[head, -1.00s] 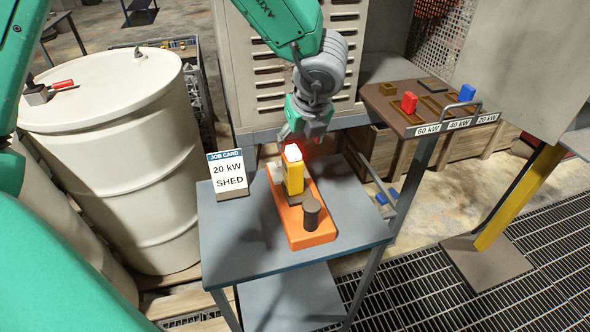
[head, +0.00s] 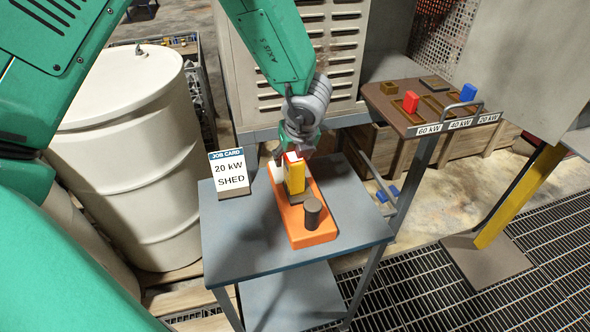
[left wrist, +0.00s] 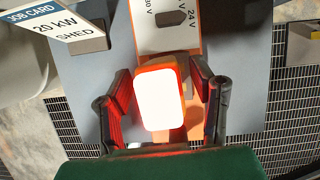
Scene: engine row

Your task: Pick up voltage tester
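The voltage tester looks to be the yellow block (head: 295,181) standing upright on an orange base (head: 316,238) on the small grey table. Its top glows white with an orange-red rim, large in the left wrist view (left wrist: 158,99). My left gripper (head: 292,157) is right above it, pointing down. In the left wrist view its two fingers (left wrist: 166,108) are spread on either side of the lit top, with gaps visible, so it is open and not gripping. The tester's lower part is hidden there. My right gripper is not in view.
A dark cylinder (head: 312,211) stands on the orange base's near end. A job card (head: 229,173) reading "20 kW SHED" stands at the table's left. A shelf at right holds red (head: 410,101) and blue (head: 468,92) blocks. A white drum (head: 133,150) stands left.

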